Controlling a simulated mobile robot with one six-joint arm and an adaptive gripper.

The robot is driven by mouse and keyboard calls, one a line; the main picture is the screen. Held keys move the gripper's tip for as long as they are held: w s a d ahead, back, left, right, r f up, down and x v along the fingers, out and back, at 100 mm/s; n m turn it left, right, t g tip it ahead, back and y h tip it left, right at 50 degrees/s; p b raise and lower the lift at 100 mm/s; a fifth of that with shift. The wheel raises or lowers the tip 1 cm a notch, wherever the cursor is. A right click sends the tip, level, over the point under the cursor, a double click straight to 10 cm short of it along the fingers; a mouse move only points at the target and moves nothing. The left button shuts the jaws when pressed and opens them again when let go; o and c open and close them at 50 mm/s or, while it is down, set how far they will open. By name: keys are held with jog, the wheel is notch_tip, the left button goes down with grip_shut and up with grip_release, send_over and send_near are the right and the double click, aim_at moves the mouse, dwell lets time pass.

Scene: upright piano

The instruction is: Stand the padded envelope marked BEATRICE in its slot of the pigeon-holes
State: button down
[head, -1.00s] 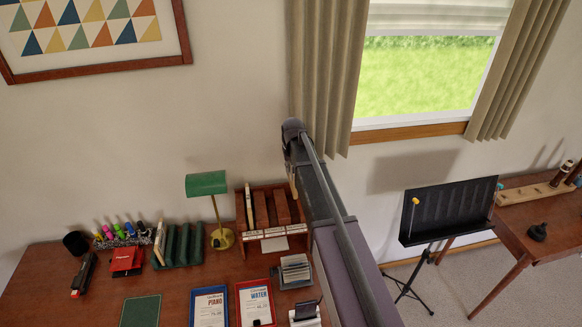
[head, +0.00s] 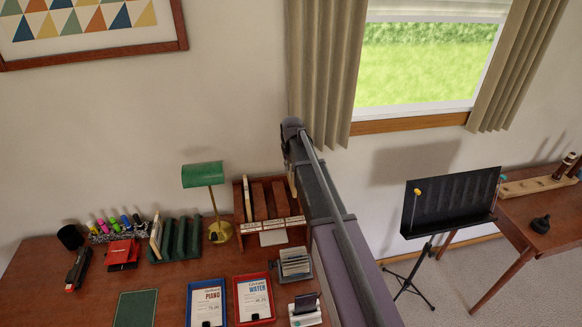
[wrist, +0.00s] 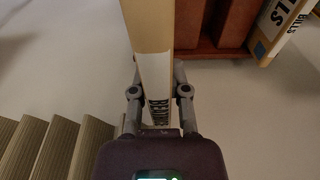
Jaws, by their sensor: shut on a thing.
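In the wrist view my gripper (wrist: 159,90) is shut on a padded envelope (wrist: 148,28), tan with a white label and black lettering, partly hidden, that looks like the start of BEATRICE. The envelope runs from between the fingers to the top of the picture. In the head view the pigeon-holes (head: 246,238) stand at the back right of the desk, with labels along the front.
Another marked envelope (wrist: 277,30) stands in the pigeon-holes. A green lamp (head: 203,175) stands just left of them, and a card holder (head: 294,264) in front. The beige curtain (wrist: 62,150) hangs close by my gripper. A music stand (head: 450,205) is to the right.

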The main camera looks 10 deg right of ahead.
jog(key=shift+f+b, duration=4.7)
jog(key=shift+f, duration=0.35)
jog(key=c, duration=0.5)
grip_release()
jog(key=shift+c, duration=0.2)
jog(key=shift+r, duration=0.15)
notch_tip(320, 180, up, 14)
jog(key=p, duration=1.3)
jog(key=shift+f+p, duration=0.25)
jog(key=shift+p, duration=0.15)
